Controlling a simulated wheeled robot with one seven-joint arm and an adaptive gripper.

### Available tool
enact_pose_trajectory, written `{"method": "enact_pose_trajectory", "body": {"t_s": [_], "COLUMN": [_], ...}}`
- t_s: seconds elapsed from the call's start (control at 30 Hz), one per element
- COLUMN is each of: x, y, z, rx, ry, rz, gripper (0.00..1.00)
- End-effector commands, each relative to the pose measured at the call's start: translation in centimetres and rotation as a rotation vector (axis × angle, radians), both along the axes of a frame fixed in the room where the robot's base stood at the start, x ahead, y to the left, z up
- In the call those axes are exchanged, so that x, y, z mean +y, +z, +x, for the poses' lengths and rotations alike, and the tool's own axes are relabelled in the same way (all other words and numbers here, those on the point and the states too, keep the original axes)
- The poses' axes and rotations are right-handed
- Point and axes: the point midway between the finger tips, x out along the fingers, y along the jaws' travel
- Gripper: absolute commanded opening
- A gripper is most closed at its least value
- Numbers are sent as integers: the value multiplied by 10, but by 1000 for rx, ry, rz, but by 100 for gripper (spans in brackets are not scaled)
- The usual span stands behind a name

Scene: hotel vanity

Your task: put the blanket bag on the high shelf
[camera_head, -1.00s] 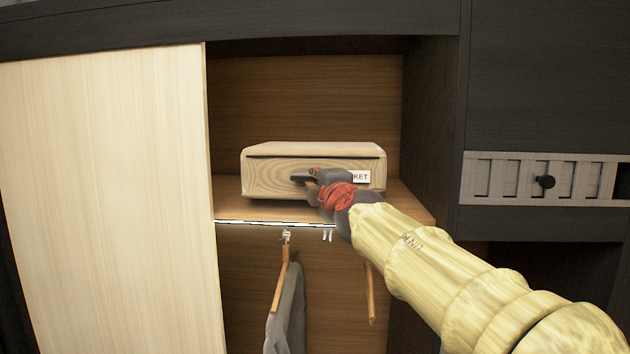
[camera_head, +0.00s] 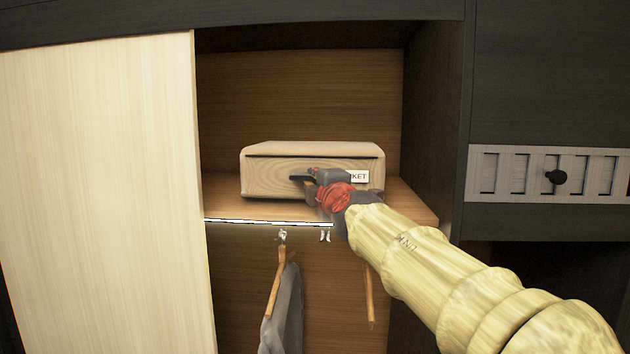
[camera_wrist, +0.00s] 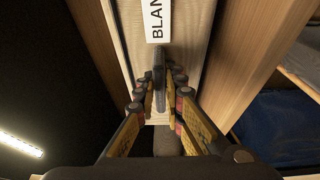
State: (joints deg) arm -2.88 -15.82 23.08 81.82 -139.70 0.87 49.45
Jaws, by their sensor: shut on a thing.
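The blanket bag (camera_head: 260,175) is a pale, wood-grained box with a white label ending in "KET". In the head view it is at the high shelf (camera_head: 235,209), inside the open wardrobe bay. My gripper (camera_head: 308,180) is at the front face of the bag, shut on its dark handle, and hides part of the label. In the wrist view the two fingers of my gripper (camera_wrist: 160,95) close around the handle (camera_wrist: 159,62), with the label (camera_wrist: 156,20) reading "BLAN" beyond it. Whether the bag's underside touches the shelf is hard to tell.
A pale sliding door (camera_head: 100,190) covers the left of the bay. A dark side panel (camera_head: 432,130) bounds the right. Hangers (camera_head: 277,285) and a grey garment (camera_head: 285,315) hang below the shelf's lit front edge. Free room shows above the bag.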

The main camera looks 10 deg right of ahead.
Motion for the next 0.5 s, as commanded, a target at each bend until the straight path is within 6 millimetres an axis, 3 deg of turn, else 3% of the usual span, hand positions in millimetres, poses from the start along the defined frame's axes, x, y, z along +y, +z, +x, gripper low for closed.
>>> {"method": "enact_pose_trajectory", "body": {"t_s": [0.4,0.43,0.5], "x": [0,0,1], "y": [-1,-1,-2], "z": [1,1,1], "rx": [-3,-3,-2], "ry": [-1,-1,-1], "rz": [-1,-1,-1], "gripper": [0,11,15]}}
